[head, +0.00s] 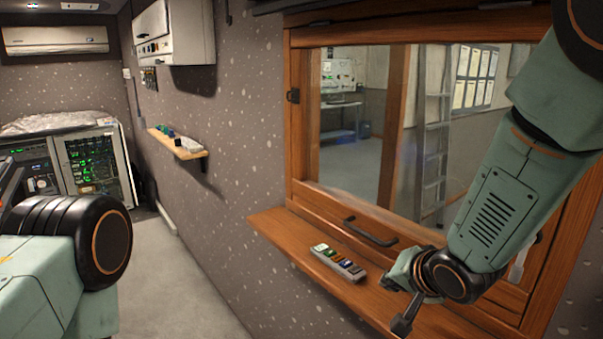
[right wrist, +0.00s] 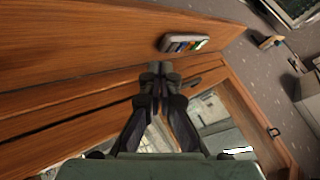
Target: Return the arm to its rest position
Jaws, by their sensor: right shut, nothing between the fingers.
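My right arm comes in from the upper right of the head view, and its gripper (head: 402,318) hangs over the wooden window ledge (head: 275,227), to the right of a small grey fader box (head: 338,263). In the right wrist view the right gripper's fingertips (right wrist: 158,72) are together and empty. The fader box (right wrist: 184,43) lies just beyond them, apart from the fingers. It has several coloured faders, green, blue and dark among them. At the left edge of the head view only a green and black part of my left arm shows; its gripper is not seen.
A wooden-framed window (head: 300,120) with a dark handle (head: 370,231) rises behind the ledge. A small wooden shelf (head: 203,154) with small items is farther along the speckled wall. A rack (head: 95,165) of electronics stands at the back left. The grey floor (head: 180,290) between is clear.

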